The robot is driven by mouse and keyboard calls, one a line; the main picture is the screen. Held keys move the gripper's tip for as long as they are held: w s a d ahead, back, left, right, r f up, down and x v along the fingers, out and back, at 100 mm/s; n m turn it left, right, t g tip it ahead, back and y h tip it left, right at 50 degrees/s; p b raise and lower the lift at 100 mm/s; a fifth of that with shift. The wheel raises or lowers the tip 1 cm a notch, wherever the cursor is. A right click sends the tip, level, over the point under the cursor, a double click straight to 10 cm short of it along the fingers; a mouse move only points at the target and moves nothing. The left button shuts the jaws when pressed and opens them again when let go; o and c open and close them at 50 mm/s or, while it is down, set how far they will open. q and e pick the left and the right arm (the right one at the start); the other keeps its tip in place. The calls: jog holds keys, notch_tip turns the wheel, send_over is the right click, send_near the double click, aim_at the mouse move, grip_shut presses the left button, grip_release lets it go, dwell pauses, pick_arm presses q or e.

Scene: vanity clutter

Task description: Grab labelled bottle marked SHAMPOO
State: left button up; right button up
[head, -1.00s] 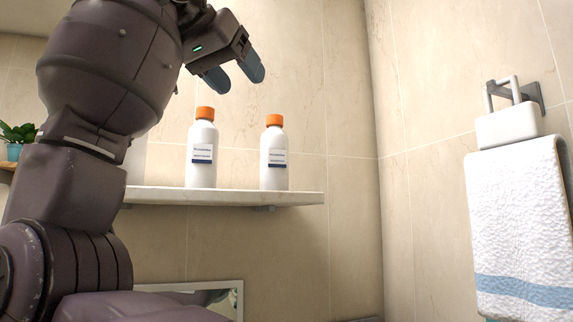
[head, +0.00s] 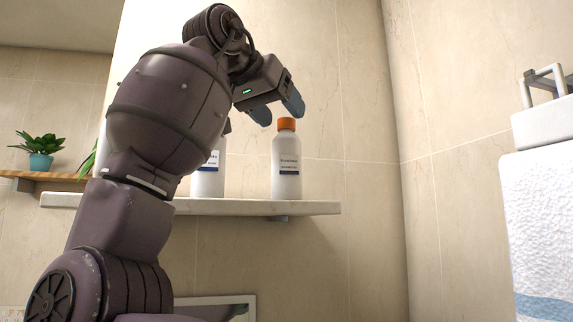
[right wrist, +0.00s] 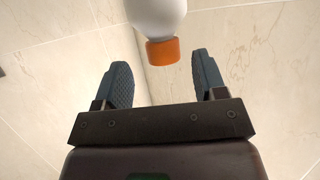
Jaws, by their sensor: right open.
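Two white bottles with labels stand upright on a pale shelf (head: 255,207) in the head view. The right bottle (head: 286,165) has an orange cap; its label text is too small to read. My right gripper (head: 278,110) is open and empty, just above the right bottle's cap. In the right wrist view a white bottle (right wrist: 158,15) with an orange cap (right wrist: 163,51) lies ahead of and between the two spread fingers of the gripper (right wrist: 162,80). My left gripper is not in view.
A green potted plant (head: 41,152) stands on a wooden ledge (head: 45,178) at the left. A white towel (head: 545,215) hangs on the right wall. The shelf right of the right bottle is bare.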

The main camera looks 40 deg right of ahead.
jog(key=p+x, duration=0.1)
jog(key=x, duration=0.4)
jog(key=shift+w, duration=0.2)
jog(key=shift+a, duration=0.1)
grip_shut()
